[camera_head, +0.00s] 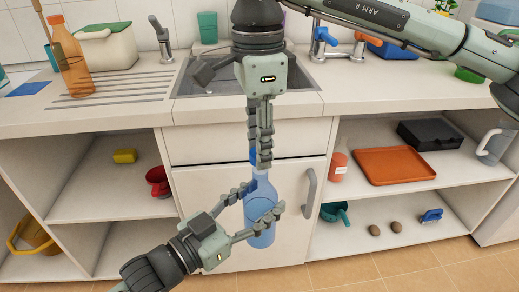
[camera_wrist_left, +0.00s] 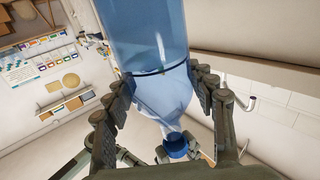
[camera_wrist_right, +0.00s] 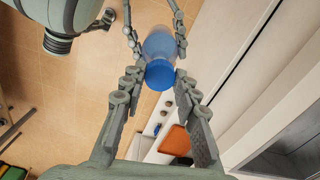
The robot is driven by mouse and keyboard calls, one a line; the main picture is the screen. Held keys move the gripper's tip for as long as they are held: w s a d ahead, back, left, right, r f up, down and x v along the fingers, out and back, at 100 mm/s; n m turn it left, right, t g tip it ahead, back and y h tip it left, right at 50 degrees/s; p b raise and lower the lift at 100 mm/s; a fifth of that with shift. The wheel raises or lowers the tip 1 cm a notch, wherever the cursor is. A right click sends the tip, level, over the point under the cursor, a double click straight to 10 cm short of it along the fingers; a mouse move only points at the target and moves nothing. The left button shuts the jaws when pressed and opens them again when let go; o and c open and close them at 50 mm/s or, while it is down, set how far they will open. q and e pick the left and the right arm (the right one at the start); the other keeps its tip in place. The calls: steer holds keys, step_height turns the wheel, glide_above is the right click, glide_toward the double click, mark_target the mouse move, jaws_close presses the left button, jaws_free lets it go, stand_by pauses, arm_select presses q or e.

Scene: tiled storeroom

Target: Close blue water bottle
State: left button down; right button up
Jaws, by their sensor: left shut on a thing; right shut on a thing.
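The translucent blue water bottle (camera_head: 262,192) is upright in front of the white cabinet door. My left gripper (camera_head: 265,199) is shut around its upper body, with a finger on each side; the left wrist view shows the bottle (camera_wrist_left: 145,40) between the fingers. The solid blue cap (camera_wrist_right: 160,75) is at the bottle's mouth; it also shows in the left wrist view (camera_wrist_left: 175,145). My right gripper (camera_head: 259,162) points down from above and is shut on the cap, fingertips on either side. The cap meets the neck, but I cannot tell whether it is seated fully.
The counter with a sink (camera_head: 205,82) is behind my right gripper. Open shelves flank the cabinet door, with an orange tray (camera_head: 395,166) on the right and a red mug (camera_head: 158,182) on the left. A door handle (camera_head: 310,190) is close to the bottle's right.

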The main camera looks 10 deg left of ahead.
steer(key=shift+f, duration=0.1)
steer(key=shift+f, duration=0.8)
steer(key=shift+f, duration=0.6)
